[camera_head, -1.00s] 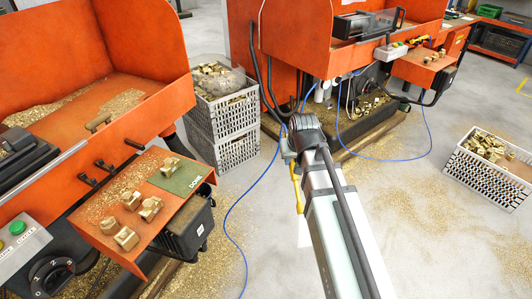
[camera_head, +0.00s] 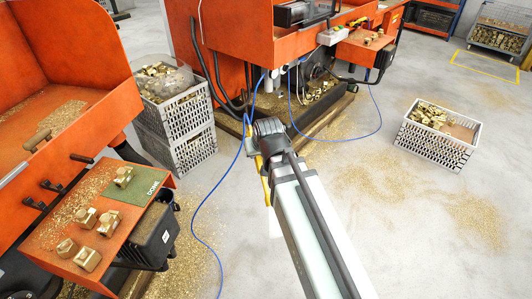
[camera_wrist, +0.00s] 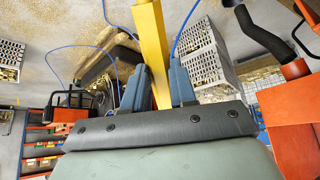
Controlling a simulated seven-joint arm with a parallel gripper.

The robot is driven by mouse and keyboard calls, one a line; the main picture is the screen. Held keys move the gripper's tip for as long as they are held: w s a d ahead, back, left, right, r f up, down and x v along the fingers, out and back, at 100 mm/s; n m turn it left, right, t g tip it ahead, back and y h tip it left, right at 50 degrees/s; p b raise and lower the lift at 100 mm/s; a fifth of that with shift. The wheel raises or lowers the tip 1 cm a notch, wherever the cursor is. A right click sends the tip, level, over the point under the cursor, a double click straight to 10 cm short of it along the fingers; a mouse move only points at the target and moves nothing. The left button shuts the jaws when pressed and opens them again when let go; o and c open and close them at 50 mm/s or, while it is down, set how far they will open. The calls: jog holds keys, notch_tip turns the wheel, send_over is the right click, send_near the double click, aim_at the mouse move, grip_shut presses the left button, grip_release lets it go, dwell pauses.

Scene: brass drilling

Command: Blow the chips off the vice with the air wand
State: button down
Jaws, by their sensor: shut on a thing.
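My gripper (camera_head: 262,150) is in the middle of the head view, in front of the farther orange machine. It is shut on the yellow air wand (camera_head: 266,190), which hangs down below it. In the wrist view the wand (camera_wrist: 152,50) stands between the two blue-grey fingers of my gripper (camera_wrist: 155,85). A blue hose (camera_head: 193,230) runs across the floor near the wand. I cannot make out the vice. Brass chips (camera_head: 75,190) lie on the near orange machine's shelf, and more chips lie on the floor.
Brass parts (camera_head: 108,222) and a green mat (camera_head: 132,187) sit on the near shelf. Stacked grey crates (camera_head: 192,155) stand between the machines. Another crate (camera_head: 435,150) of brass parts stands at the right. The floor at lower right is open.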

jog(key=s+a+r+n+y, duration=0.25)
jog(key=a+r, duration=0.25)
jog(key=a, duration=1.1)
jog(key=s+a+r+n+y, duration=0.1)
jog(key=s+a+r+n, duration=0.2)
jog(key=a, duration=1.4)
jog(key=s+a+r+n+y, duration=0.1)
jog(key=s+a+r+y, duration=0.35)
jog(key=a, duration=1.15)
jog(key=s+a+r+h, duration=0.1)
jog(key=s+a+r, duration=0.1)
jog(key=a+r, duration=0.55)
jog(key=s+a+r+t, duration=0.1)
jog(key=s+a+r, duration=0.25)
jog(key=a, duration=0.75)
jog(key=s+a+r+h, duration=0.1)
jog(key=s+a+r, duration=0.1)
jog(key=a+r, duration=0.6)
jog(key=w+a+r+m+t+h, duration=0.2)
jog(key=a+r+m+t+h, duration=0.3)
jog(key=a+r, duration=1.3)
notch_tip(320, 180, down, 12)
jog(key=s+m+t+y, duration=0.1)
jog(key=s, duration=0.1)
jog(key=shift+a+f, duration=0.1)
